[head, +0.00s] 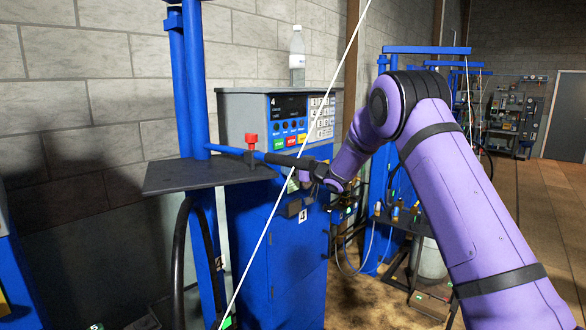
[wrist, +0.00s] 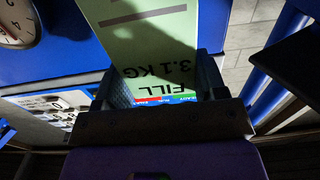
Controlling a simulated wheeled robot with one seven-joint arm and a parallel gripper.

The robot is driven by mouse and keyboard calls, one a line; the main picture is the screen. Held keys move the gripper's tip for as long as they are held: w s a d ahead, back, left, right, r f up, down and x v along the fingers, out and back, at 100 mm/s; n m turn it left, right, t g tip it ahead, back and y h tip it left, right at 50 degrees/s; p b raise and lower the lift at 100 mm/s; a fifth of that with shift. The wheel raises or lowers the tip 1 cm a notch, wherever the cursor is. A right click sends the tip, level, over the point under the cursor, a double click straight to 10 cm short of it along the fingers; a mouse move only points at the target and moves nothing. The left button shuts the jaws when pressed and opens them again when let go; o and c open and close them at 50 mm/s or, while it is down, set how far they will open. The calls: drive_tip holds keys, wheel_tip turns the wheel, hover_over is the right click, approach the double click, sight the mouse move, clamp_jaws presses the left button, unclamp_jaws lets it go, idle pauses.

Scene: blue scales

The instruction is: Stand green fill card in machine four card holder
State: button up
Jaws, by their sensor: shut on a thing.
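The pale green fill card (wrist: 150,35) is held between the fingers of my gripper (wrist: 165,75) in the wrist view. Its print, FILL 3.1 KG, appears upside down, and a shadow crosses it. In the head view my gripper (head: 304,180) is in front of the blue machine four (head: 262,235), below its keypad panel. A sliver of the card (head: 292,183) shows beside the gripper. A small dark holder (head: 290,208) is on the machine front just below the gripper, near a white 4 label (head: 303,215). I cannot tell whether the card touches the holder.
A dark platform (head: 205,176) juts out left of the machine, with a blue post (head: 194,90) rising beside it. A blue bar with a black grip crosses close to my gripper. A clear bottle (head: 297,55) stands on top of the machine. A round gauge (wrist: 15,22) shows in the wrist view.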

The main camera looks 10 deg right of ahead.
sight(294, 189)
drive_tip(key=shift+f, duration=3.15)
drive_tip(key=shift+f, duration=0.95)
drive_tip(key=o, duration=1)
drive_tip(key=shift+s+d, duration=0.1)
drive_tip(key=shift+s, duration=0.05)
drive_tip(key=v, duration=1)
drive_tip(key=shift+s+d, duration=0.15)
drive_tip(key=shift+s, duration=0.1)
